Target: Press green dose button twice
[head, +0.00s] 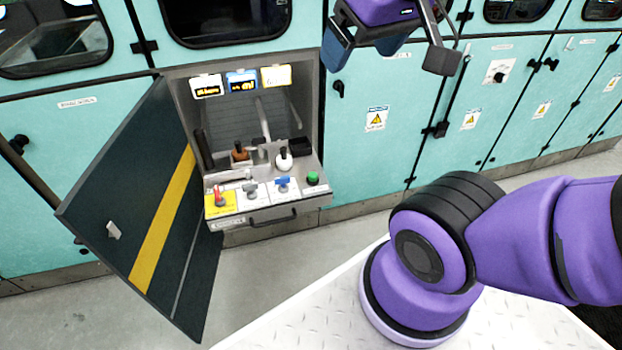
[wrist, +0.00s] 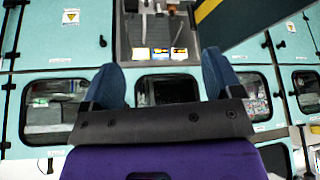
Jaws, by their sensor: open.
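The green button (head: 312,178) is a round knob at the right end of the small control panel (head: 300,200), inside an open cabinet in the head view. My gripper (head: 392,60) is at the top of the head view, up and to the right of the button and well apart from it. In the wrist view my gripper (wrist: 160,85) shows two blue fingers spread wide with nothing between them. The wrist view looks upside down at the cabinet front; I cannot make out the green button there.
The dark cabinet door (head: 135,210) with a yellow stripe stands open at the left. A handle (head: 272,217) sticks out below. Floor in front is clear.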

